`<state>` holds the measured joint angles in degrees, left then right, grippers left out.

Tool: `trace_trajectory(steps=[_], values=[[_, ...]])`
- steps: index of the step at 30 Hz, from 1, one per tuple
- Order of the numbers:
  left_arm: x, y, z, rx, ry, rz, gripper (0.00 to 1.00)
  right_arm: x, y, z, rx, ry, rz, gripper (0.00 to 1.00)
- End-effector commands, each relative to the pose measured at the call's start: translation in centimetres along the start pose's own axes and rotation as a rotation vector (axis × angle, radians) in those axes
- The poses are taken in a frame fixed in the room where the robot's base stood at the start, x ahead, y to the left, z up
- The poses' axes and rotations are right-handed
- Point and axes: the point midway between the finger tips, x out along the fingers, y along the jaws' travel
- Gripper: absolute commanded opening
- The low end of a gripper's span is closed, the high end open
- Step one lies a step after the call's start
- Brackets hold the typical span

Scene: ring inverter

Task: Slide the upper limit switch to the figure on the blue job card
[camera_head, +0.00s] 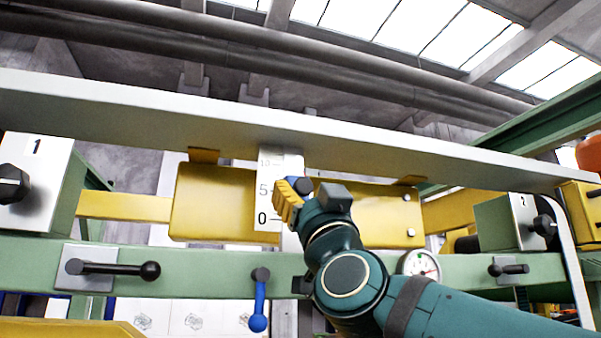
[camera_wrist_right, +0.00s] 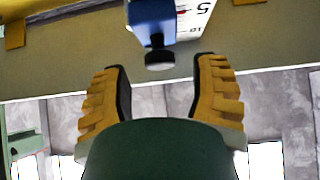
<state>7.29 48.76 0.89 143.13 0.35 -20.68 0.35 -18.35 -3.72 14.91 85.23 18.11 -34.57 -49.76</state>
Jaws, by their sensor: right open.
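The upper limit switch (camera_wrist_right: 152,18) is a blue block with a dark round knob (camera_wrist_right: 160,60) in the right wrist view. It sits beside a white scale (camera_head: 268,190) marked 0, 5 and 10 from bottom to top in the head view. There my right gripper (camera_head: 296,195) covers most of the switch, so its exact reading is hidden. In the wrist view my right gripper (camera_wrist_right: 162,72) is open, one yellow finger on each side of the knob's line. The knob is near the fingertips with gaps on both sides. I cannot make out the blue job card.
On the green rail are a black-handled lever (camera_head: 115,268), a blue-handled lever (camera_head: 259,300) and a gauge (camera_head: 422,264). Boxes with black knobs stand at both sides.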

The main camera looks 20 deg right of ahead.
Motion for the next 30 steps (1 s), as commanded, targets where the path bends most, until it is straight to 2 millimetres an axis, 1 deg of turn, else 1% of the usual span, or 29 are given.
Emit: trace_trajectory(steps=[1,3,6,9,14,22,23,24,26,27,28,30], values=[[-0.5,0.2,-0.2,-0.001,0.003,0.000,0.47,1.2,-0.1,-0.1,0.002,0.000,0.000,0.60],[-0.8,0.3,-0.3,-0.002,0.007,-0.001,0.47,2.4,-0.1,-0.1,0.001,0.000,0.000,0.60],[-1.2,0.4,-0.5,-0.003,0.011,-0.001,0.47,3.7,-0.1,-0.1,0.001,0.000,0.000,0.60],[-1.4,0.5,-0.7,-0.004,0.014,-0.001,0.47,4.6,-0.1,0.0,0.001,-0.001,-0.001,0.60],[-1.6,0.6,-0.8,-0.005,0.016,-0.002,0.47,5.2,0.0,0.0,0.001,0.000,0.000,0.60],[-1.5,0.6,-0.8,-0.005,0.016,-0.002,0.47,5.3,0.0,0.0,0.000,0.000,0.000,0.60],[-1.5,0.6,-0.8,-0.005,0.016,-0.002,0.47,5.3,0.0,0.0,0.000,0.000,0.000,0.55],[-1.5,0.6,-0.8,-0.005,0.016,-0.002,0.47,5.3,0.0,0.0,0.000,0.000,0.000,0.41],[-1.5,0.6,-0.8,-0.005,0.016,-0.002,0.47,5.3,0.0,0.0,0.000,0.000,0.000,0.20],[-1.5,0.6,-0.7,-0.005,0.016,-0.002,0.47,5.3,0.0,0.0,0.000,0.000,0.000,0.06],[-1.5,0.6,-0.7,-0.005,0.016,-0.002,0.47,5.3,0.0,0.0,0.000,0.000,0.000,0.01],[-1.5,0.6,-0.7,-0.005,0.016,-0.002,0.47,5.3,0.0,0.0,0.000,0.000,0.000,0.00]])
